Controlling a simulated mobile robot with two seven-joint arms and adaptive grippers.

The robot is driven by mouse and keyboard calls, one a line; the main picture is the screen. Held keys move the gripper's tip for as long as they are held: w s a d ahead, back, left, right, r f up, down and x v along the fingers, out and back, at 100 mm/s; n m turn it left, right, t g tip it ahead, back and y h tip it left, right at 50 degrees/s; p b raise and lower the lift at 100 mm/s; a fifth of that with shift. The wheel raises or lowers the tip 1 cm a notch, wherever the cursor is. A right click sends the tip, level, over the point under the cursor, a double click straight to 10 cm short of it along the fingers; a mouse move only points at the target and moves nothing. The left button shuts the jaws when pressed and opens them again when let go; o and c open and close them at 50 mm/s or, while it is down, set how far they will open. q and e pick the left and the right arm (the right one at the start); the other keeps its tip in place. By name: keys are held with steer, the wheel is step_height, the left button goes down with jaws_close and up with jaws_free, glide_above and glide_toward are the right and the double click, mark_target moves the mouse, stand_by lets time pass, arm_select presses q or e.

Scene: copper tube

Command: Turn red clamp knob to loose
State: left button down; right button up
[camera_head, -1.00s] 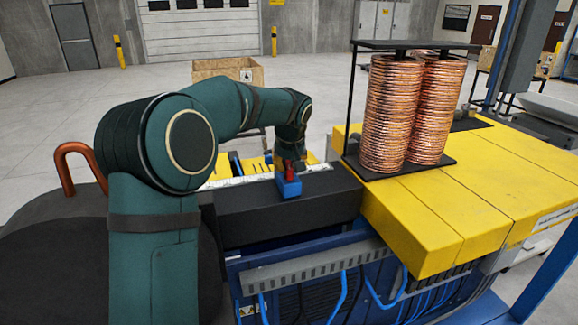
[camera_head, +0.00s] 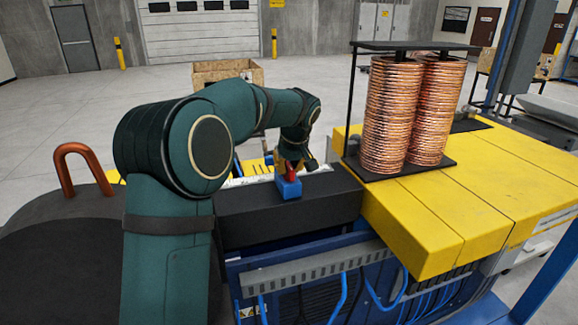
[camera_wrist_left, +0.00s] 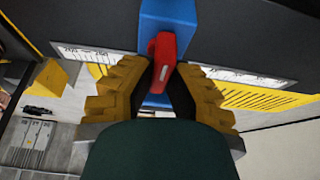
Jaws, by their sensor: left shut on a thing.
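The red clamp knob (camera_wrist_left: 163,58) sits on the blue clamp block (camera_head: 288,188), which stands on a black beam (camera_head: 245,208). In the left wrist view the knob is a red lever with a pale mark, in front of the blue block. My left gripper (camera_wrist_left: 163,85) is shut on the knob, with its yellow-brown ridged fingers on either side of it. In the head view the knob shows as a small red patch (camera_head: 291,172) below my left wrist, and the fingers are mostly hidden. My right gripper is not in view.
Two copper coil stacks (camera_head: 390,115) stand on a black rack on the yellow machine top (camera_head: 440,210) at right. A bent copper tube (camera_head: 75,165) stands at left. Blue cables (camera_head: 342,295) hang below the beam. A wooden crate (camera_head: 222,72) is behind.

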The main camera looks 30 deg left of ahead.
arm_select(q)
steer(key=c, duration=0.9)
jaws_free()
steer(key=shift+f, duration=0.1)
steer(key=shift+c, duration=0.2)
steer(key=v, duration=1.2)
steer(key=shift+a, duration=0.1)
